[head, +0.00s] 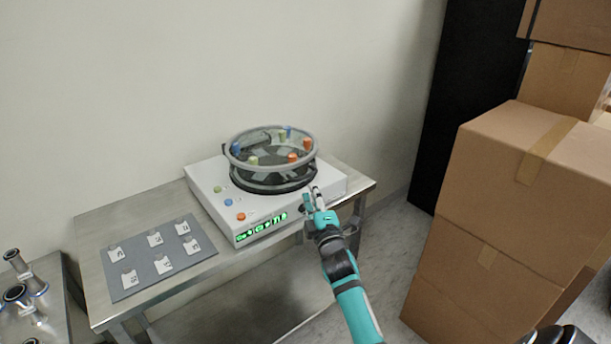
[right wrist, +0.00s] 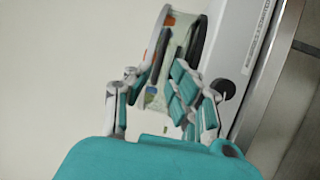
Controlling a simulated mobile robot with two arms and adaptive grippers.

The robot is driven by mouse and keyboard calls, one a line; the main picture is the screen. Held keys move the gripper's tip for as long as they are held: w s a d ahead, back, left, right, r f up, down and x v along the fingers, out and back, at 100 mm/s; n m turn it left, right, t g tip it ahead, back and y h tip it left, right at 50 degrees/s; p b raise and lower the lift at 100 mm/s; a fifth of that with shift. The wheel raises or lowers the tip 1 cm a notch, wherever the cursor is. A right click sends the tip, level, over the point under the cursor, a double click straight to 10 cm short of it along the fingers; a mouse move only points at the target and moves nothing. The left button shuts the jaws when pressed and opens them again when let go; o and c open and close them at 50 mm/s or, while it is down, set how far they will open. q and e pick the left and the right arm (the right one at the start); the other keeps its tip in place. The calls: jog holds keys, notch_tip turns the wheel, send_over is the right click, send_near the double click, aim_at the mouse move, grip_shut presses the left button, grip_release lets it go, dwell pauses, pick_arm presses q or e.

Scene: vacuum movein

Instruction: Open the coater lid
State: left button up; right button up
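The coater (head: 222,190) is a white box on a metal table, with a green lit display on its front. Its round clear chamber with a grey-rimmed lid (head: 240,163) sits on top, level, with coloured caps showing inside. My right gripper (head: 311,194) is at the right front side of the chamber, close to its rim. In the right wrist view the right gripper (right wrist: 160,82) has its fingers spread, with the lid edge (right wrist: 155,48) and dark chamber rim (right wrist: 196,42) just ahead and partly between them. Contact cannot be told. My left gripper is not in view.
A grey plate (head: 140,265) with several labelled tags lies on the table (head: 115,220) left of the coater. Metal fittings (head: 22,290) stand on another surface at far left. Stacked cardboard boxes (head: 490,220) stand at right, beside my right arm. A wall is behind.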

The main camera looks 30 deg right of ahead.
aim_at(305, 176)
jog(key=x, duration=0.7)
jog(key=shift+w+d, duration=0.1)
jog(key=shift+w, duration=0.1)
jog(key=shift+c, duration=0.4)
grip_shut()
